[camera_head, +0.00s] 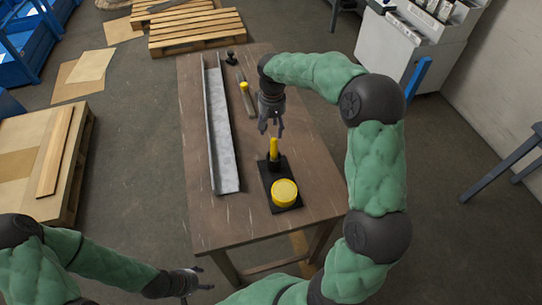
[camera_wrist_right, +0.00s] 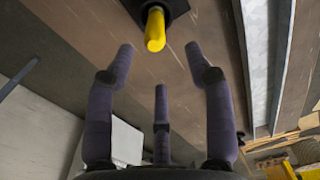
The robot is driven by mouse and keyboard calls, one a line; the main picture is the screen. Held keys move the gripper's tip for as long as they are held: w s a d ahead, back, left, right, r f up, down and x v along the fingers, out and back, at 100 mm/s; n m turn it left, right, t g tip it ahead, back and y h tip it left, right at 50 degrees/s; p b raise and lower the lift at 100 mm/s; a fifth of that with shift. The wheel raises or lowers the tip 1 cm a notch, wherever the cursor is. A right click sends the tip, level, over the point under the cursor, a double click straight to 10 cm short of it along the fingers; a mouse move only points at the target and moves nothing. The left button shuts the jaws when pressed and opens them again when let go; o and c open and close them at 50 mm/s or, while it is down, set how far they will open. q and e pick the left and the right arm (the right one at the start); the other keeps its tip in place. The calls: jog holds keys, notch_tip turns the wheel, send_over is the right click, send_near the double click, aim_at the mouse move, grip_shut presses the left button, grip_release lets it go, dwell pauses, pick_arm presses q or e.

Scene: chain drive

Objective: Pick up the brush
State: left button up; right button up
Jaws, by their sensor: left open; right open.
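The brush appears to be the item with the yellow upright handle (camera_head: 274,148). It stands in a dark holder on a black plate (camera_head: 270,181) on the table. Its lower end is hidden. My right gripper (camera_head: 271,130) is open just behind the handle in the head view, fingers pointing down, apart from it. In the right wrist view the handle (camera_wrist_right: 155,30) lies beyond the open fingers (camera_wrist_right: 161,85), with nothing between them. My left gripper (camera_head: 200,280) is open and empty, low in front of the table's near left edge.
A long grey metal channel (camera_head: 222,140) lies along the table's left side. A tool with a yellow part (camera_head: 244,88) lies right of it, and a small black object (camera_head: 231,57) stands at the back. The table's right side (camera_head: 315,170) is clear.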

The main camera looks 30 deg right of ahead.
aim_at(272, 139)
notch_tip(272, 139, down, 6)
jog(key=shift+r, duration=0.1)
jog(key=shift+s+d+f+b, duration=0.15)
jog(key=shift+f+b, duration=0.15)
jog(key=shift+f, duration=1.05)
jog(key=shift+s+d+f+b, duration=0.15)
jog(key=shift+f+b, duration=0.1)
jog(key=shift+f, duration=1.05)
jog(key=shift+w, duration=0.1)
grip_shut()
